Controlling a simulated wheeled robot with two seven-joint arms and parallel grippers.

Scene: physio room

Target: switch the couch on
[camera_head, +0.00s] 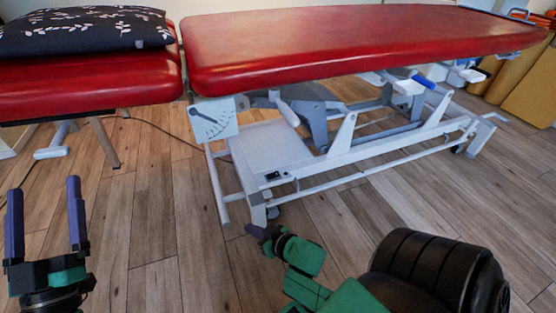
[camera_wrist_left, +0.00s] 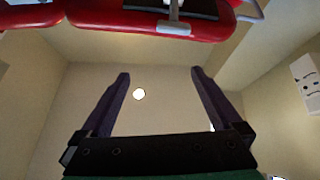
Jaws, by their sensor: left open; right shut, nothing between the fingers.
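The couch (camera_head: 330,50) has a red padded top on a white metal frame and spans the upper head view. A small black switch (camera_head: 272,176) sits on the end of the white box (camera_head: 270,150) low in the frame. My right gripper (camera_head: 256,231) is shut and empty, low by the foot of the frame's near leg, below the switch. I cannot tell whether it touches the leg. My left gripper (camera_head: 44,190) is open and empty at the left, over the floor and apart from the couch. Its spread fingers (camera_wrist_left: 160,73) also show in the left wrist view.
A dark patterned pillow (camera_head: 85,30) lies on the couch's left section. A cable (camera_head: 160,127) runs on the floor behind the frame. Brown and orange padded pieces (camera_head: 525,80) stand at the far right. The wooden floor (camera_head: 150,215) between my grippers is clear.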

